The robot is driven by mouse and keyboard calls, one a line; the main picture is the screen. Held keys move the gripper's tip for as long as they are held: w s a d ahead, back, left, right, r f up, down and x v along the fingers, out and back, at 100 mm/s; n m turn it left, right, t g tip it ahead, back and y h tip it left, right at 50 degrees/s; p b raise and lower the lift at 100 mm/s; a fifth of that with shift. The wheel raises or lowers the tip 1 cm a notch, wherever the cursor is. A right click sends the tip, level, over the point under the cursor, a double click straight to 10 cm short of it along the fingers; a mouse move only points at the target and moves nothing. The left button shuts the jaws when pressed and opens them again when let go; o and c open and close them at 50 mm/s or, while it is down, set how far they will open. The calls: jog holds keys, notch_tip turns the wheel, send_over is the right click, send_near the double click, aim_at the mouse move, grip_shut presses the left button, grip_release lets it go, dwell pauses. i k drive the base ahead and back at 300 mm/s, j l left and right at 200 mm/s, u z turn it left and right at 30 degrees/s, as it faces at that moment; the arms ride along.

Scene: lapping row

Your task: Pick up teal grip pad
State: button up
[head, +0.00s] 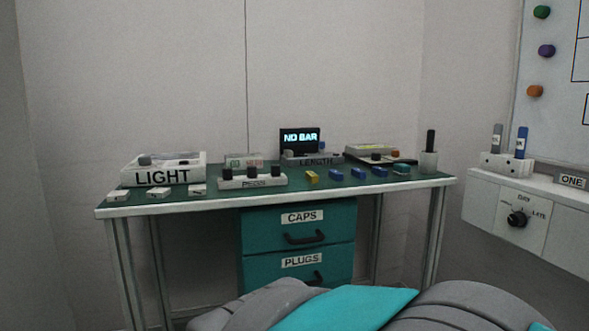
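A small teal block (401,169), which looks like the teal grip pad, lies on the green top of the bench near its right end. It sits right of several small blue blocks and just left of a grey holder with a black handle. It is small in view, so its exact shape is hard to tell. My gripper is not in view; only grey and teal parts of my own body show at the bottom.
The green bench (222,196) carries a LIGHT box (163,177), a PEGS rack (252,181), a yellow block (312,177), blue blocks (358,173) and the grey holder (428,163). Teal CAPS and PLUGS drawers (268,241) are shut below. A wall ledge (481,207) is at right.

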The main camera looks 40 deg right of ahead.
aim_at(400, 169)
jog(key=z, duration=1.85)
jog(key=u, duration=0.9)
jog(key=i+l+u, duration=0.1)
jog(key=l, duration=0.3)
jog(key=i+l+u, duration=0.15)
jog(key=l, duration=0.25)
jog(key=i+l+u, duration=0.1)
jog(key=l, duration=0.35)
